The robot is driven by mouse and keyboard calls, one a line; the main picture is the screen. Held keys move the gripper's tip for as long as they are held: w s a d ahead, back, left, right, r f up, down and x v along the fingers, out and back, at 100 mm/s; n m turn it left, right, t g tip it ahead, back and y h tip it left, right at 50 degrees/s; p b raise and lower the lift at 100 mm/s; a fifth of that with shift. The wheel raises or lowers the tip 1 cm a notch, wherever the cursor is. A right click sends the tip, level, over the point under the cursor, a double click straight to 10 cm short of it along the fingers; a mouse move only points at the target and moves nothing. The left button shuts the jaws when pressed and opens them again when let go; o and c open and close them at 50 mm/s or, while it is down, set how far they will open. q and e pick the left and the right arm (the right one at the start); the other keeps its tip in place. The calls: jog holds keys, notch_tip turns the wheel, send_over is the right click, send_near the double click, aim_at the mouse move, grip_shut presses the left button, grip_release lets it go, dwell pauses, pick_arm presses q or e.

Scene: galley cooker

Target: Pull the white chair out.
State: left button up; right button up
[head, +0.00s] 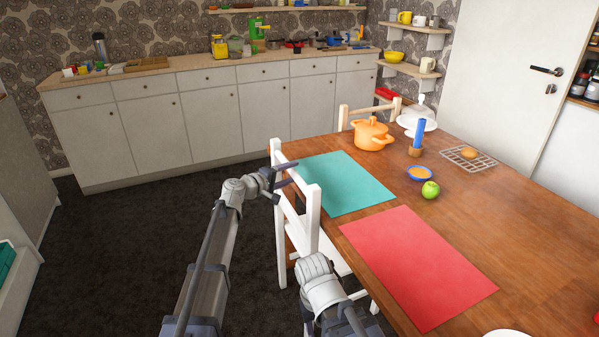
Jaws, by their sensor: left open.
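The white chair (313,215) stands at the near left side of the wooden table (470,220), its back toward the open floor and its seat partly under the tabletop. My left gripper (293,173) is open at the chair's backrest, between its two upright posts as seen in the head view. Its fingers overlap the upper rail in the picture; I cannot tell whether they touch it. Part of my right arm (320,285) shows in front of the chair's lower part and hides some of it. My right gripper is not visible.
Dark floor (120,240) is clear left of the chair, up to white cabinets (205,120). A wooden chair (357,112) stands behind.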

pick_arm(q)
jog(key=x, duration=0.4)
jog(key=shift+w+d+f+b, duration=0.1)
jog(key=shift+w+d+b, duration=0.1)
jog(key=shift+b, duration=0.1)
grip_shut()
jog(key=shift+a, duration=0.1)
dwell(1.0)
